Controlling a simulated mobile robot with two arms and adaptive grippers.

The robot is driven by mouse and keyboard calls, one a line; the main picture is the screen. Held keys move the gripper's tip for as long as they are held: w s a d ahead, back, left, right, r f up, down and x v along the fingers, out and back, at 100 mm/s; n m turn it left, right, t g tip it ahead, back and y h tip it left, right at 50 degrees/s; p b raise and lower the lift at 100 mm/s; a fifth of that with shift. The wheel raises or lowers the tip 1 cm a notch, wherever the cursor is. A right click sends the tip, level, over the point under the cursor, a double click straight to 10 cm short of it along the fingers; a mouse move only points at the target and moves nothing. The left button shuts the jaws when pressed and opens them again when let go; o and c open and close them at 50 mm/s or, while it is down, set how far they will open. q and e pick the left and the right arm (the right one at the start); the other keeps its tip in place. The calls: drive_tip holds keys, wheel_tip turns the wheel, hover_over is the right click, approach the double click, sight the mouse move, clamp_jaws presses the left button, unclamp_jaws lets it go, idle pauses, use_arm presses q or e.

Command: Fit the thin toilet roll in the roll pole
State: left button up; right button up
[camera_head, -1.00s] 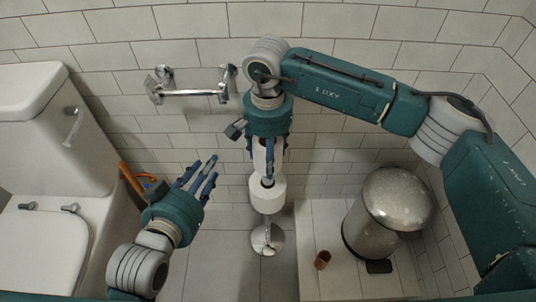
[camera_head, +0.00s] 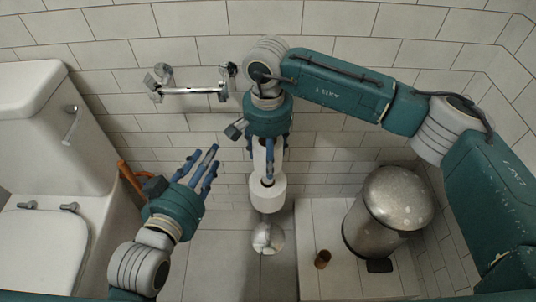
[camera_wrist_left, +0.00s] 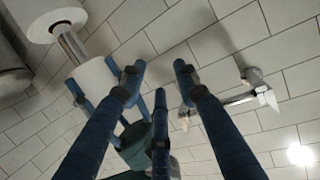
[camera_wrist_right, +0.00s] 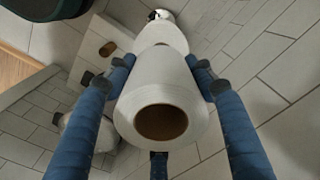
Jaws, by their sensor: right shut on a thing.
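A white toilet roll (camera_wrist_right: 160,95) with a brown core is gripped by my right gripper (camera_head: 266,150), its blue fingers on both sides. The chrome roll pole (camera_wrist_left: 72,46) runs between this held roll and a second white roll (camera_head: 268,194) lower down. The held roll is in line with the pole; I cannot tell whether it is around the pole's tip or just above it. The pole's round base (camera_head: 268,240) stands on the floor. The left wrist view shows the held roll (camera_wrist_left: 96,78) too. My left gripper (camera_head: 203,163) is open and empty, left of the pole.
A chrome wall holder (camera_head: 192,91) is at the back left. The white toilet (camera_head: 50,150) stands at left, an orange item (camera_head: 128,175) beside it. Floor in front is clear.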

use_arm(q)
drive_tip(key=shift+w+d+r+t, duration=0.1)
drive_tip(key=shift+w+r+t, duration=0.1)
drive_tip(key=shift+r, duration=0.2)
drive_tip(key=shift+w+d+r+t, duration=0.1)
drive_tip(key=shift+r+t, duration=0.1)
drive_tip(key=shift+r, duration=0.15)
drive_tip(key=shift+r, duration=0.3)
drive_tip(key=shift+w+d+r+t+h+b, duration=0.15)
drive_tip(key=shift+r+t+h+b, duration=0.2)
drive_tip(key=shift+r, duration=0.3)
drive_tip(key=shift+w+d+r+t+h+b, duration=0.1)
drive_tip(key=shift+r+t, duration=0.35)
drive_tip(key=shift+r, duration=0.15)
drive_tip(key=shift+d+r+t, duration=0.1)
drive_tip(key=shift+r+t, duration=0.2)
drive_tip(key=shift+r, duration=0.35)
drive_tip(key=shift+d+r+t+h+b, duration=0.1)
drive_tip(key=shift+r+t+h+b, duration=0.15)
drive_tip(key=shift+r, duration=0.4)
drive_tip(key=shift+d+r+t+b, duration=0.1)
drive_tip(key=shift+r+t, duration=0.25)
drive_tip(key=shift+r, duration=0.25)
drive_tip(key=shift+r, duration=0.3)
drive_tip(key=shift+r+t, duration=0.4)
drive_tip(key=shift+r, duration=0.05)
